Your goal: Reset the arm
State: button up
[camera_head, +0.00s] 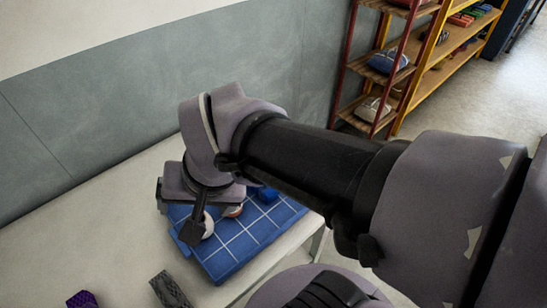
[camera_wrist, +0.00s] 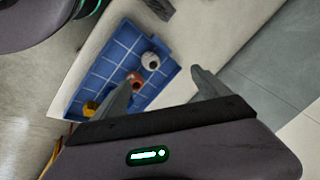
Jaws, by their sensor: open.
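My gripper (camera_head: 194,226) hangs over the near left part of a blue gridded tray (camera_head: 244,240) on a pale table. In the wrist view my gripper (camera_wrist: 162,84) has its two fingers spread wide with nothing between them. The blue tray (camera_wrist: 112,52) lies there beyond the left finger. On it are a white round piece (camera_wrist: 151,60), a reddish piece (camera_wrist: 134,77) and a yellow piece (camera_wrist: 90,107). In the head view the white piece (camera_head: 208,226) shows beside a dark finger, and a blue piece (camera_head: 267,194) sits farther back. My arm hides part of the tray.
A purple object (camera_head: 82,299) and a grey textured block (camera_head: 169,290) lie on the pale table (camera_head: 60,250) in front. A grey wall (camera_head: 90,120) stands behind. Shelves (camera_head: 364,68) with several items stand at the back right. The table's left part is clear.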

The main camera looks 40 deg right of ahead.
jog(key=s+n, duration=0.1)
jog(key=s+r, duration=0.1)
jog(key=s, duration=0.1)
jog(key=s+a+n+t, duration=0.1)
jog(key=shift+s+r+n+y, duration=0.2)
jog(key=shift+r+n+y, duration=0.1)
jog(key=shift+f+b, duration=0.4)
dwell(0.5)
